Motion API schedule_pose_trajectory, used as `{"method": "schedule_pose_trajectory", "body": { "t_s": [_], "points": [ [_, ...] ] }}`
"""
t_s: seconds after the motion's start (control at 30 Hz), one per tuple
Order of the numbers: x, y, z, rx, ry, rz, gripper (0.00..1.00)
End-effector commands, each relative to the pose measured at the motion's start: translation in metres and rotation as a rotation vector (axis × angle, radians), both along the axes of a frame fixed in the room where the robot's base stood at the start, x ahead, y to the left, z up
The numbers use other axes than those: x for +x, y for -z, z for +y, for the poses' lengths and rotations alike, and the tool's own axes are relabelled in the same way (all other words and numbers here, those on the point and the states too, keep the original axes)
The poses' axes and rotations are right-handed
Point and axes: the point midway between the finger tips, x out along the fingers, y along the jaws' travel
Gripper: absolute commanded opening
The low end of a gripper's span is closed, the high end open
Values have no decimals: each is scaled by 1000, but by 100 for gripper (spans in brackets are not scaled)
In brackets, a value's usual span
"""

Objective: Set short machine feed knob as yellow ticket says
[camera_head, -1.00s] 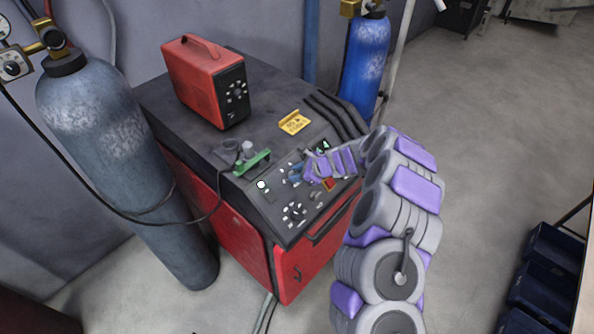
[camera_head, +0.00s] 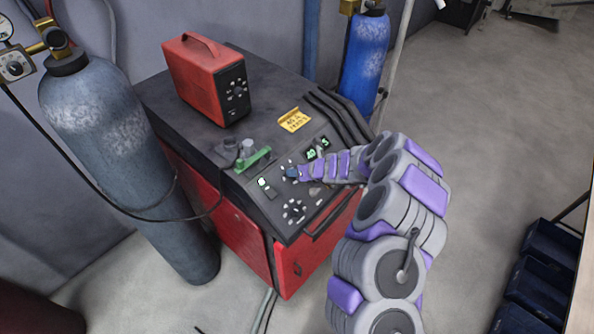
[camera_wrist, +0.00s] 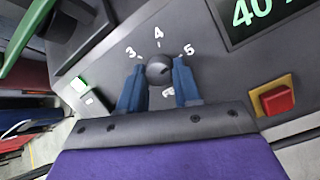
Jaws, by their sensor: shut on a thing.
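The red machine cabinet (camera_head: 240,232) has a sloping dark control panel (camera_head: 272,210). In the wrist view, a round dark knob (camera_wrist: 159,70) sits among white figures, with 3, 4 and 5 readable. A further figure below it is partly hidden. I cannot make out clearly where its pointer stands. My gripper (camera_wrist: 158,82) is shut on this knob, one blue finger on each side. In the head view my gripper (camera_head: 294,173) reaches the panel from the right. The yellow ticket (camera_head: 294,119) lies on the cabinet top; its writing is too small to read surely.
A green display (camera_wrist: 252,12) shows 40, cut off at the frame edge. A red button (camera_wrist: 276,100) is right of the knob. Another knob (camera_head: 294,209) is lower on the panel. A red box (camera_head: 207,80) stands on top. Gas cylinders (camera_head: 125,165) (camera_head: 364,65) flank the cabinet.

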Motion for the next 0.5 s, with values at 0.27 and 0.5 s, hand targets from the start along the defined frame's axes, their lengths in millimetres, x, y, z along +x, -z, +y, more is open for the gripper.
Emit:
{"method": "schedule_pose_trajectory", "body": {
  "t_s": [0.27, 0.5],
  "points": [
    [1, -1, 0, 52, 112, 67, 2],
    [0, -1, 0, 73, 151, 92, 2]
  ]
}}
